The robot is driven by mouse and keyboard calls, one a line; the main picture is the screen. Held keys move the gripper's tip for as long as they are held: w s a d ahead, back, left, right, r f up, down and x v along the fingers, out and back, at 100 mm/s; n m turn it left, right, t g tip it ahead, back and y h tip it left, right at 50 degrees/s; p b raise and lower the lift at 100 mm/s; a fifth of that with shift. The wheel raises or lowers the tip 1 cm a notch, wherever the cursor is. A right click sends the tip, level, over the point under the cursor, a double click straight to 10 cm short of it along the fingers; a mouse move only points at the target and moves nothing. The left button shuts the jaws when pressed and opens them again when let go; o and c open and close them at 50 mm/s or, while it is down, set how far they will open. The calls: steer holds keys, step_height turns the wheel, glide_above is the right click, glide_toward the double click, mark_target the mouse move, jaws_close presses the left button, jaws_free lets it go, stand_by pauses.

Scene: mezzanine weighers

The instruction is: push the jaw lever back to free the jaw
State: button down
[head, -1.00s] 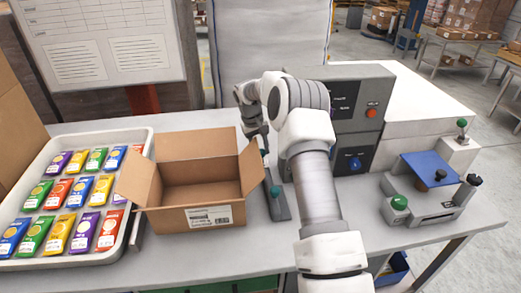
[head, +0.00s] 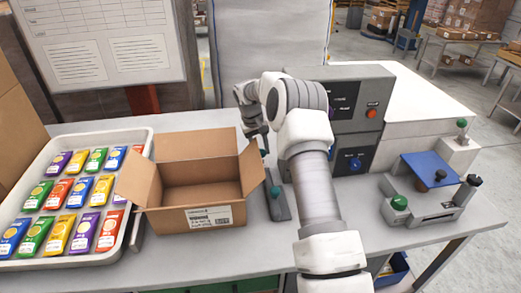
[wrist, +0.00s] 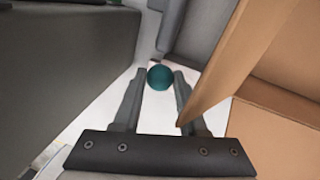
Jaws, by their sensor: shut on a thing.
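My gripper (head: 263,148) reaches down behind the right flap of the open carton. In the wrist view its two fingers (wrist: 160,82) stand on either side of a round teal knob (wrist: 160,77), shut on it. The lever shaft under the knob is hidden. In the head view the grey jaw device (head: 279,205) lies between the carton and my arm, with a second teal knob (head: 275,191) towards its front. My arm covers part of this area, and I cannot tell the jaw's state.
The open carton (head: 208,217) stands close left of the gripper; its flap (wrist: 225,70) rises beside the right finger. A dark grey machine (head: 350,95) stands to the right. A white tray (head: 145,222) of colourful packets is at left, a blue-plated device (head: 430,170) at right.

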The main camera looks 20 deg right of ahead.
steer(key=shift+w+r, duration=0.3)
steer(key=shift+w+d+r+p, duration=0.2)
steer(key=shift+w+r+p, duration=0.15)
steer(key=shift+w, duration=0.4)
steer(key=shift+w+d+r+p, duration=0.15)
steer(key=shift+w+p, duration=0.3)
steer(key=shift+w, duration=0.3)
steer(key=shift+w+d+p, duration=0.15)
steer(key=shift+w+p, duration=0.35)
steer(key=shift+w, duration=0.2)
steer(key=shift+w+d+p, duration=0.15)
steer(key=shift+w+p, duration=0.3)
steer(key=shift+w, duration=0.35)
steer(key=shift+d+f, duration=0.1)
steer(key=shift+f, duration=0.1)
